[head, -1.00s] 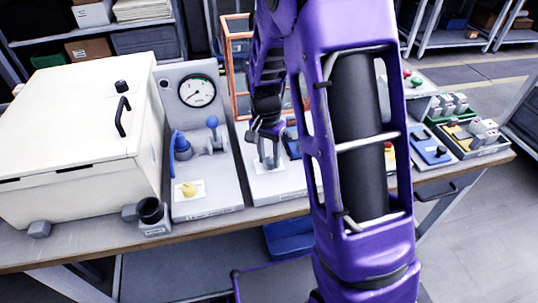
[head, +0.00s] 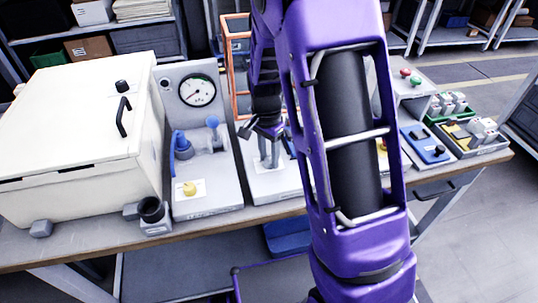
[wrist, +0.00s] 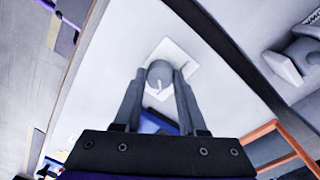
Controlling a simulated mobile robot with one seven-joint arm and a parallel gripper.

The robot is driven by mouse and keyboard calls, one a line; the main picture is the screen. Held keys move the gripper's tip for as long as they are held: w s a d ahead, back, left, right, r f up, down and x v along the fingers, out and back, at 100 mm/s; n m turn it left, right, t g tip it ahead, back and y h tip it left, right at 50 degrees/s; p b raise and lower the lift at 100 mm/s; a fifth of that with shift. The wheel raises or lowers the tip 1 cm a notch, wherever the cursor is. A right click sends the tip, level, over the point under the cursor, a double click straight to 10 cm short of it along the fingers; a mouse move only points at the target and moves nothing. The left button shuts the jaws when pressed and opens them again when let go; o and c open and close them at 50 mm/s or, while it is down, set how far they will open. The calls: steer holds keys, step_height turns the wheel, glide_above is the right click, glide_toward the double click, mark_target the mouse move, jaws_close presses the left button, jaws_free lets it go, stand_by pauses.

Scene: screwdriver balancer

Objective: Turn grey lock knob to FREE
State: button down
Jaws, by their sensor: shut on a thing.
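The grey lock knob (wrist: 159,73) is a round knob with a white line on top, on a white square label plate (wrist: 184,55) in the wrist view. My gripper (wrist: 158,82) is shut on the knob, one finger on each side. In the head view my gripper (head: 270,163) reaches down to the grey panel (head: 277,184) in the middle of the bench. There the knob is hidden by the fingers. I cannot read any lettering on the label.
An orange frame (head: 236,62) stands close behind my gripper. A large cream box (head: 70,140) fills the left. Blue and green switch units stand right.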

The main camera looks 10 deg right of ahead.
mark_target(267, 157)
steer(key=shift+c, duration=2.3)
jaws_free()
steer(key=shift+r, duration=0.1)
step_height(267, 157, up, 17)
steer(key=p, duration=0.2)
steer(key=shift+w+a+r, duration=0.15)
steer(key=shift+w+a, duration=0.1)
steer(key=shift+w, duration=0.1)
